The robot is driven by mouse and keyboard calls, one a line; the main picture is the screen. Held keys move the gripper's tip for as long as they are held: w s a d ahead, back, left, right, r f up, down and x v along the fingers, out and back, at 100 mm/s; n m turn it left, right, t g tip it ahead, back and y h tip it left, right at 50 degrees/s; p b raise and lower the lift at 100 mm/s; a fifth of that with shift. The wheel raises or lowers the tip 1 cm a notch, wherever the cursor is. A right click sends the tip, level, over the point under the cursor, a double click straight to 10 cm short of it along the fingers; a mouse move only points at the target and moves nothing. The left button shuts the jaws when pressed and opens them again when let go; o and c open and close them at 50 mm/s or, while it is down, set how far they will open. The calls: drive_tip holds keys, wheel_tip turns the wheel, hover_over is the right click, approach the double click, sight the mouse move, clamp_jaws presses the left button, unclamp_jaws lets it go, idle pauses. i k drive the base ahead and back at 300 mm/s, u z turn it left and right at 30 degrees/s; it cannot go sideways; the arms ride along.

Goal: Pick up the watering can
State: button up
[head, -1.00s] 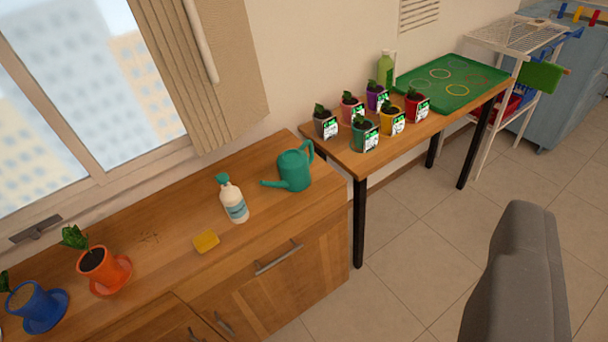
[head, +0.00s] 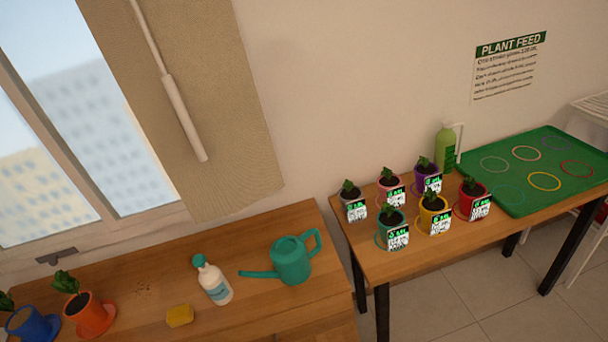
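The teal watering can (head: 291,262) stands upright on the wooden cabinet top (head: 250,318), near its right end. Its spout points left and its handle is on the right, toward the table with the potted plants. Nothing covers it. My gripper is not in view.
Orange (head: 91,318) and blue (head: 29,323) pots stand farther left. The right-hand table (head: 425,262) holds several small labelled pots, a green bottle (head: 446,147) and a green tray (head: 520,206).

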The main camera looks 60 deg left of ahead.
sight(290, 256)
drive_tip(key=u, duration=0.5)
drive_tip(key=i, duration=0.95)
drive_tip(key=u, duration=0.7)
